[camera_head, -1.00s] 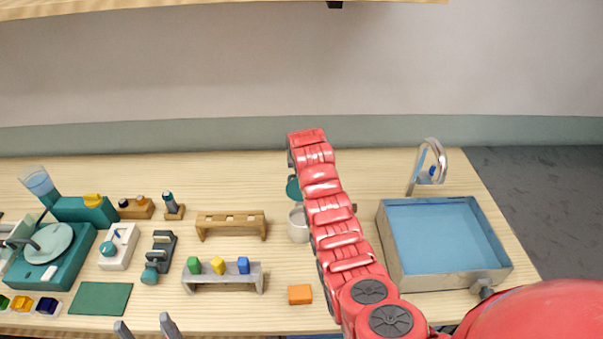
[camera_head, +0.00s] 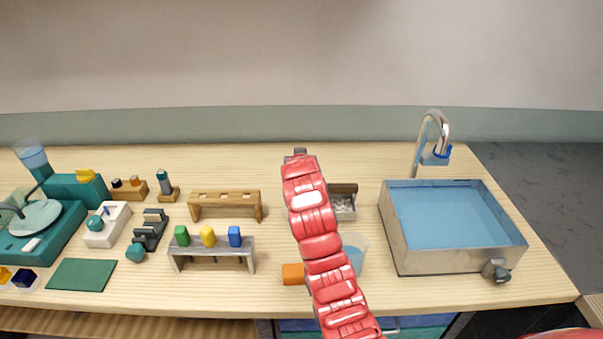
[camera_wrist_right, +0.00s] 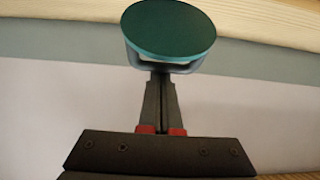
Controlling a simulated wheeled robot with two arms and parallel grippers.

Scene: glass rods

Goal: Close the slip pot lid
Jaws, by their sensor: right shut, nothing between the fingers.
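In the right wrist view a round teal lid (camera_wrist_right: 170,30) lies straight ahead of my right gripper (camera_wrist_right: 160,76). A pale strip and a grey-blue curved piece show just under its near edge. The gripper's dark fingers are together with nothing between them. Their tips reach up to the curved piece; I cannot tell whether they touch it. How far the lid is tilted on the pot is not clear. In the head view my right arm covers the pot and the lid. My left gripper is out of view.
A clear beaker with blue liquid (camera_head: 355,258) and a small open box (camera_head: 343,203) stand right of my arm. An orange block (camera_head: 293,274) is by the arm's left side. A wooden rack (camera_head: 225,204) and a grey rack (camera_head: 212,254) stand left; a basin (camera_head: 400,246) stands right.

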